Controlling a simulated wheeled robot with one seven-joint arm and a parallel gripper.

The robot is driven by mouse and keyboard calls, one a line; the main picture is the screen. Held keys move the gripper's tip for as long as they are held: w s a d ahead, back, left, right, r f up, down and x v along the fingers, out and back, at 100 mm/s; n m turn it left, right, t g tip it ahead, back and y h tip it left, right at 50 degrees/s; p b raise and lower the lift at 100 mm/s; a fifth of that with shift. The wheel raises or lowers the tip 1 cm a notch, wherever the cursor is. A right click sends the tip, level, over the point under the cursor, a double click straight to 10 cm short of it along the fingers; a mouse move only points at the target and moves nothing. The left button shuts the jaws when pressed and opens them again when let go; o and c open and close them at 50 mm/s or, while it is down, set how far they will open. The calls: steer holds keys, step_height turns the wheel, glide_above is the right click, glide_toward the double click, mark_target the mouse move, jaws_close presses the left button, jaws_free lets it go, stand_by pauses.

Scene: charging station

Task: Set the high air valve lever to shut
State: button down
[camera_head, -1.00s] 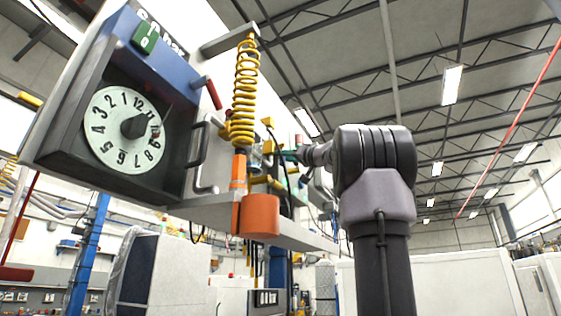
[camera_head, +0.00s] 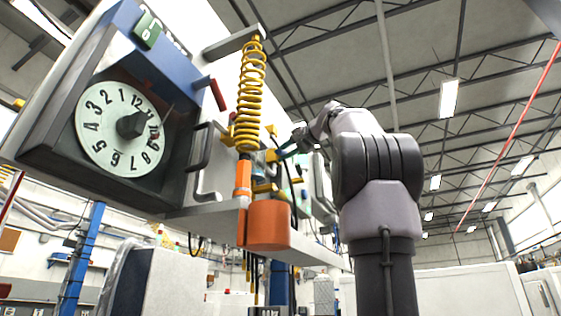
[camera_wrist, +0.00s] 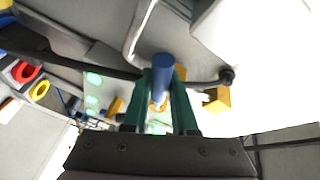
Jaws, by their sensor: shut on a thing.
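My gripper (camera_wrist: 163,82) has green fingers closed on both sides of a blue cylindrical handle (camera_wrist: 163,65) in the wrist view. I take this handle to be the air valve lever; yellow fittings (camera_wrist: 217,99) show beside it and behind it. In the head view my gripper (camera_head: 287,147) is at the panel's right part, just right of the yellow coil. The lever is too small and covered there to read its angle.
A yellow coiled hose (camera_head: 248,95) and an orange cylinder (camera_head: 268,226) hang left of my gripper. A white numbered dial (camera_head: 103,128) and a dark handle (camera_head: 199,147) are further left. A dark cable (camera_wrist: 80,62) crosses near the fingers. Open room lies to the right.

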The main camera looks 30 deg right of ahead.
steer(key=shift+s+a+r+m+g, duration=0.1)
steer(key=shift+r+m+g, duration=0.4)
steer(key=shift+m, duration=0.45)
steer(key=shift+r+m+g, duration=0.4)
steer(key=shift+m+g, duration=0.1)
steer(key=shift+m, duration=0.45)
steer(key=shift+r, duration=0.1)
steer(key=c, duration=0.7)
jaws_free()
steer(key=shift+s, duration=0.1)
